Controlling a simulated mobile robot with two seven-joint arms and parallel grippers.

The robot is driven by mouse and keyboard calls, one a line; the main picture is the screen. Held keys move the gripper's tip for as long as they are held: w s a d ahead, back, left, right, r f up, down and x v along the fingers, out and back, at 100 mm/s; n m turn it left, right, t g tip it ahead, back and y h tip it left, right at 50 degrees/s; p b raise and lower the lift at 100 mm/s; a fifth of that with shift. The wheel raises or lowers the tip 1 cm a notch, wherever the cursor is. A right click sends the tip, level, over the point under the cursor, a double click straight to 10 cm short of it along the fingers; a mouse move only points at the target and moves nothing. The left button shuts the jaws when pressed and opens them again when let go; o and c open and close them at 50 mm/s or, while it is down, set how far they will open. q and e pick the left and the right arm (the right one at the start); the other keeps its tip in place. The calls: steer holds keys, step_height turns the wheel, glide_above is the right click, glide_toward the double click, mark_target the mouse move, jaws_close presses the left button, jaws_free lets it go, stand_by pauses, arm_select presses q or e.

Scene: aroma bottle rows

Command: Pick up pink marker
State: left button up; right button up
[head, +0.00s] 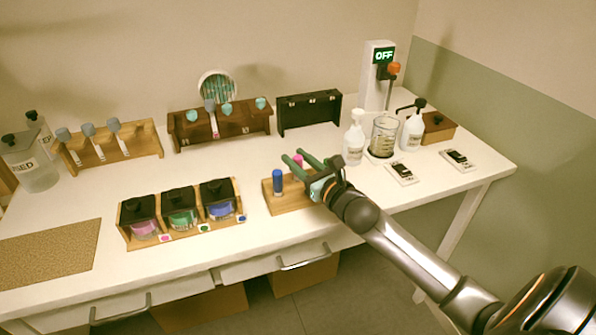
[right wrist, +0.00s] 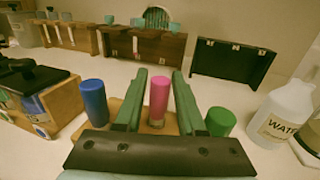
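The pink marker (right wrist: 159,97) stands upright in a wooden holder (head: 280,204) near the table's front edge. Its top also shows in the head view (head: 297,160). My right gripper (right wrist: 158,82) is open, with one finger on each side of the pink marker and gaps visible on both sides. A blue marker (right wrist: 94,102) stands left of the fingers, and it also shows in the head view (head: 278,181). A green marker (right wrist: 220,121) stands right of the fingers in the right wrist view. My left gripper is not in view.
A wooden rack with three black-lidded jars (head: 183,216) stands left of the holder. A white bottle (head: 353,143) and a glass beaker (head: 384,136) stand to the right. Wooden racks (head: 220,126) line the back. The table's middle is clear.

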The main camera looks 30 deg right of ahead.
jaws_close()
steer(key=shift+r, duration=0.15)
